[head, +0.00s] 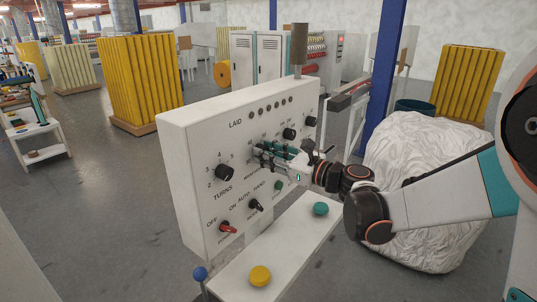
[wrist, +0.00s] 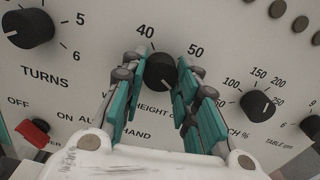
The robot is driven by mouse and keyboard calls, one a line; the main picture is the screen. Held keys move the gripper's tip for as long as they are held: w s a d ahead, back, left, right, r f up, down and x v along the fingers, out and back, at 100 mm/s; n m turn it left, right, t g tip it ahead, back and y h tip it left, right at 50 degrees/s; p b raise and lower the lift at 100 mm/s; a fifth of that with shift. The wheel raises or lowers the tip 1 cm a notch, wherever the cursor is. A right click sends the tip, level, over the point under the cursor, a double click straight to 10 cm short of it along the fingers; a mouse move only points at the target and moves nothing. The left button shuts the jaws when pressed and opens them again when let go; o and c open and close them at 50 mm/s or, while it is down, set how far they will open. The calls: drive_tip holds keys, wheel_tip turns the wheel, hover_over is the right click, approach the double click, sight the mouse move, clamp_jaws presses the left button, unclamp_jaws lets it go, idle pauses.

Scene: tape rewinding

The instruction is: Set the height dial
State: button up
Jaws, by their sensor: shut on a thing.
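The height dial (wrist: 160,71) is a black round knob on the white panel, with 40 printed to its upper left and 50 to its upper right. Its label below is partly hidden by the fingers. My gripper (wrist: 161,66) has its green-padded fingers closed around the knob, one on each side. In the head view my gripper (head: 259,156) reaches the panel from the right and covers the height dial there.
On the white panel (head: 180,150) are the turns dial (head: 224,172), a red off/on switch (head: 228,227) and the pitch dial (wrist: 257,105). A shelf below holds a yellow button (head: 260,276) and a green button (head: 320,208). A wrapped white bale (head: 425,165) stands at right.

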drive_tip(key=shift+f+m, duration=0.1)
drive_tip(key=shift+m, duration=0.2)
drive_tip(key=o, duration=1.1)
drive_tip(key=shift+c, duration=0.2)
drive_tip(key=shift+d, duration=0.1)
drive_tip(key=v, duration=1.2)
drive_tip(key=shift+s, duration=0.1)
